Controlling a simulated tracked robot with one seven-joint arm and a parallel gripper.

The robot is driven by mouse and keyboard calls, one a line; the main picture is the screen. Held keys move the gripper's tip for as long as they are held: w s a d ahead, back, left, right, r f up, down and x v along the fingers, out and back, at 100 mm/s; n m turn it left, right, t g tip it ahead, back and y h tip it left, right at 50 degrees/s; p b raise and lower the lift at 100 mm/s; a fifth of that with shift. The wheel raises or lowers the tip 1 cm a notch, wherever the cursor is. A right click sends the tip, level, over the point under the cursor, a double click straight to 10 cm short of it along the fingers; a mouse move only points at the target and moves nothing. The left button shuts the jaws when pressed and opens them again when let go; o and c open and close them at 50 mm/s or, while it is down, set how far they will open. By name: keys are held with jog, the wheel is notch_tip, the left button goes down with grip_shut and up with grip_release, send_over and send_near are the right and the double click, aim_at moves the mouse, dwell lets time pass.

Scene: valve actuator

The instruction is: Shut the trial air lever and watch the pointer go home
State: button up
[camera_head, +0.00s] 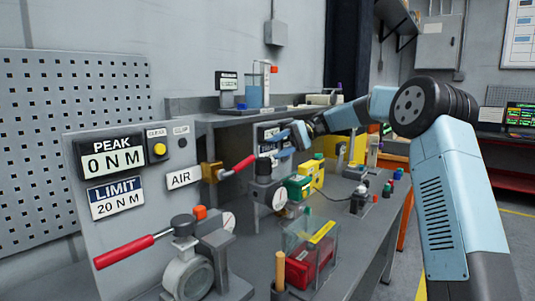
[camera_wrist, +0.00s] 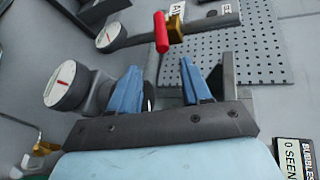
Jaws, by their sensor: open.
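The air lever, a red handle (camera_head: 240,166) on a brass valve (camera_head: 211,172), sticks out from the panel beside the AIR label (camera_head: 184,177). In the wrist view the red handle (camera_wrist: 161,34) stands just beyond the fingertips, with the brass valve (camera_wrist: 176,24) behind it. My gripper (camera_head: 281,144) is open and empty, to the right of the handle and apart from it; its two blue fingers (camera_wrist: 160,68) show in the wrist view. White dials with red pointers show in the wrist view, one nearer (camera_wrist: 67,84) and one farther (camera_wrist: 111,37). Their scales are unreadable.
A second, longer red lever (camera_head: 123,252) sits on the valve body at front left. The panel reads PEAK 0 N M (camera_head: 113,158) and LIMIT 20 N M. A yellow-green block (camera_head: 304,181) and a clear box (camera_head: 311,254) crowd the bench below my gripper.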

jog(key=shift+w+d+r, duration=0.15)
jog(key=shift+w+d, duration=0.05)
jog(key=shift+d, duration=0.15)
